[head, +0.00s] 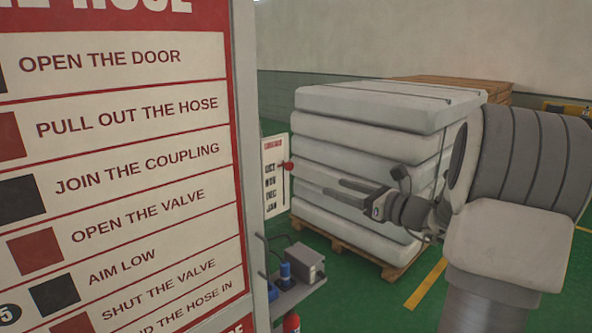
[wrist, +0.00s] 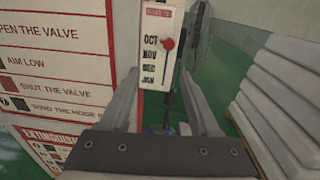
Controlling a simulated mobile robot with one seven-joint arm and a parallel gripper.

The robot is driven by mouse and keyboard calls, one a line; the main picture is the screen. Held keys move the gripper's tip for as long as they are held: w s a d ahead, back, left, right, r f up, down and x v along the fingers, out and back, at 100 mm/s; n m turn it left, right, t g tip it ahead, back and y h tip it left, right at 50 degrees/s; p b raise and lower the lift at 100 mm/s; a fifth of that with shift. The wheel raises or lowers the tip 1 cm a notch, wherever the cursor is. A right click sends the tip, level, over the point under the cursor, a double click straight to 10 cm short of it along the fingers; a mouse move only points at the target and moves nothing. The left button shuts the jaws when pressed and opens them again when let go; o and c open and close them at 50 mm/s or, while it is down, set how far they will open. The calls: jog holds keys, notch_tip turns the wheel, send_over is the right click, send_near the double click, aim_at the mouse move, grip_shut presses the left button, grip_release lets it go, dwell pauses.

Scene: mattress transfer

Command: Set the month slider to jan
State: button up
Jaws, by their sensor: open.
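The month slider panel (head: 274,199) is a narrow white card on the side of the board, with a red heading and OCT, NOV, DEC and JAN listed downward. Its red knob (head: 288,166) sits near the top, level with OCT. In the wrist view the panel (wrist: 155,76) stands ahead, between the fingers, and the knob (wrist: 168,44) is beside OCT at its right side. My gripper (head: 333,186) is open and empty, to the right of the panel and apart from the knob. In the wrist view, my gripper (wrist: 160,75) points at the panel's lower part.
A large hose instruction board (head: 130,150) fills the left. Below the panel, a grey shelf (head: 300,291) holds a box and blue items. A stack of white mattresses (head: 340,155) on a wooden pallet stands behind my gripper. Green floor is clear at the lower right.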

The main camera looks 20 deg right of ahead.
jog(key=d, duration=0.2)
jog(key=p, duration=0.3)
send_near(291, 166)
jog(key=shift+m, duration=0.4)
jog(key=x, duration=0.8)
jog(key=shift+w, duration=0.15)
grip_shut()
dwell(0.4)
